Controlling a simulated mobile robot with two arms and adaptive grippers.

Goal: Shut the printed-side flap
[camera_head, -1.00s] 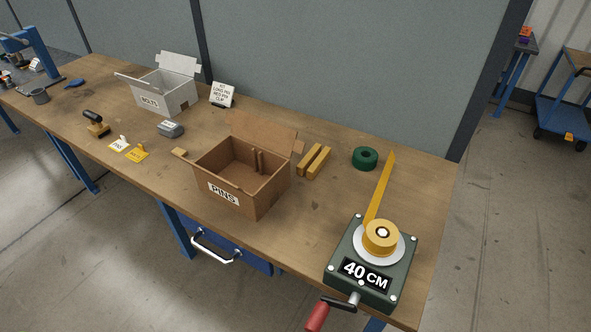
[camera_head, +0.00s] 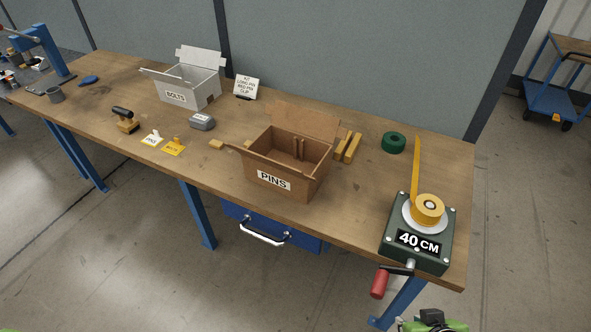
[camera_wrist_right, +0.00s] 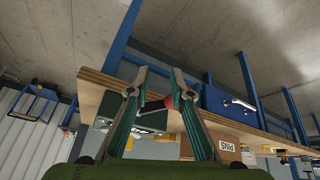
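The brown cardboard box labelled PINS (camera_head: 262,181) stands open on the workbench, its printed side facing me. A tall flap (camera_head: 303,120) stands up at its back and a smaller one sticks out at its left. I cannot clearly make out a flap at the printed side. The box also shows at the bottom of the right wrist view (camera_wrist_right: 205,149). My right gripper (camera_wrist_right: 159,72) is open and empty, its fingers apart, in front of the bench's near edge. My left gripper is out of view.
A winder marked 40 CM (camera_head: 400,256) with a red crank handle (camera_head: 379,283) stands at the bench's right end. A white BOLTS box (camera_head: 190,99), yellow bars (camera_head: 348,147) and green tape (camera_head: 393,142) stand near the PINS box. Bench in front of it is clear.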

